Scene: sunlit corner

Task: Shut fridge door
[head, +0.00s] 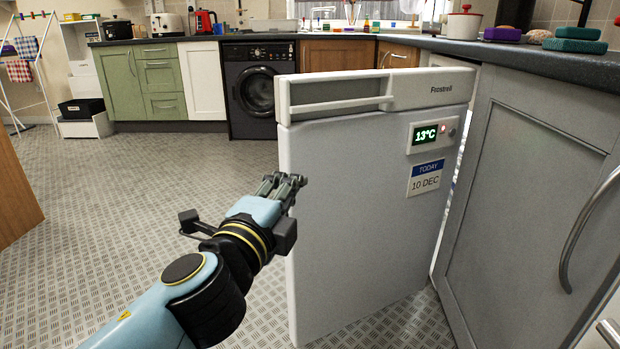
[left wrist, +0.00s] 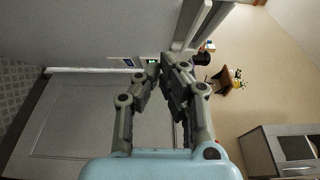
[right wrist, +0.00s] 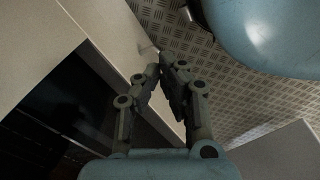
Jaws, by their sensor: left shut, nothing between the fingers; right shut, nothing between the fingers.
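The white fridge door (head: 365,230) stands open in the head view, jutting out from the cabinet run on the right. Its front faces me, with a handle ledge (head: 335,95) along the top, a lit display (head: 425,134) reading 13°C and a date card (head: 425,178). A bright, narrow gap shows along its right edge; the fridge's inside is mostly hidden. My left gripper (head: 297,182) is shut and empty, in front of the door's left edge; I cannot tell whether it touches. Its shut fingers also show in the left wrist view (left wrist: 168,68). My right gripper (right wrist: 165,64) is shut and empty, seen only in its wrist view.
A grey cabinet (head: 535,190) with a curved handle stands close on the right, under a dark worktop (head: 540,60). A washing machine (head: 255,90) and green cupboards (head: 140,80) line the back. The patterned floor (head: 130,210) is clear on the left.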

